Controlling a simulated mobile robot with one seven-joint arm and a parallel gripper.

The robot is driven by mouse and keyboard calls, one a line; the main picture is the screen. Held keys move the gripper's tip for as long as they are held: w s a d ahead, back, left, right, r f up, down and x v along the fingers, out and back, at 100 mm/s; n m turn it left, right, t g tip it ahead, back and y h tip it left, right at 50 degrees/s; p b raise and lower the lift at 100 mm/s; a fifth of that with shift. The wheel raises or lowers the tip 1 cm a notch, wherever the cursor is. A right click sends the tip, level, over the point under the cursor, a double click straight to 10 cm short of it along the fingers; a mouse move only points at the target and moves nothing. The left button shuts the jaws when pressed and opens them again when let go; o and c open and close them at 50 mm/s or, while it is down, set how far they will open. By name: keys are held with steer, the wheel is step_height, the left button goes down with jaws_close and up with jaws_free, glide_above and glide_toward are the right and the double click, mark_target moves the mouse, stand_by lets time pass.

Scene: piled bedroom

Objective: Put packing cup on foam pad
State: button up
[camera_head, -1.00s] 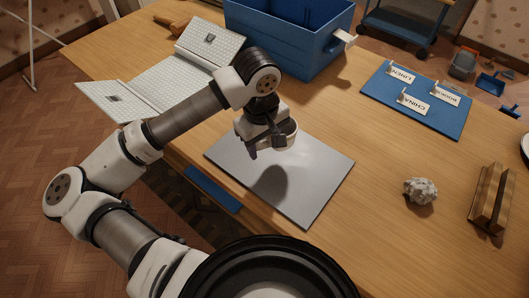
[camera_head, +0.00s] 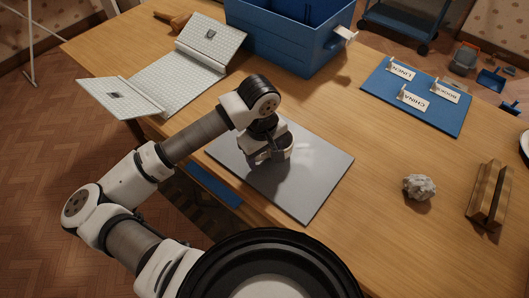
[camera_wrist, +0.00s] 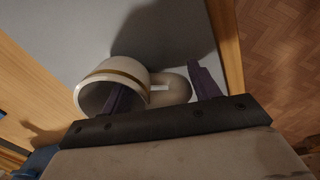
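The foam pad (camera_head: 321,183) is a flat grey slab on the wooden table, near its front edge. It also shows in the wrist view (camera_wrist: 90,25). The packing cup (camera_wrist: 125,70) is white with a gold band and a side handle, tilted in the wrist view with its mouth towards my gripper. In the head view my gripper (camera_head: 270,157) is low over the pad and largely hides the cup. Contact with the pad is unclear.
A blue crate (camera_head: 290,40) and an open white gridded case (camera_head: 175,80) stand behind. A blue board with name cards (camera_head: 425,115), a crumpled grey lump (camera_head: 419,187) and a wooden block (camera_head: 489,195) lie to the right. The pad's right part is bare.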

steer(key=shift+o, duration=0.9)
steer(key=shift+r, duration=0.15)
steer(key=r, duration=0.3)
steer(key=r+b, duration=0.1)
steer(key=r, duration=0.7)
steer(key=shift+s+a+r+b, duration=0.1)
steer(key=shift+s+a+b, duration=0.1)
steer(key=shift+a+b, duration=0.15)
steer(key=shift+r, duration=0.35)
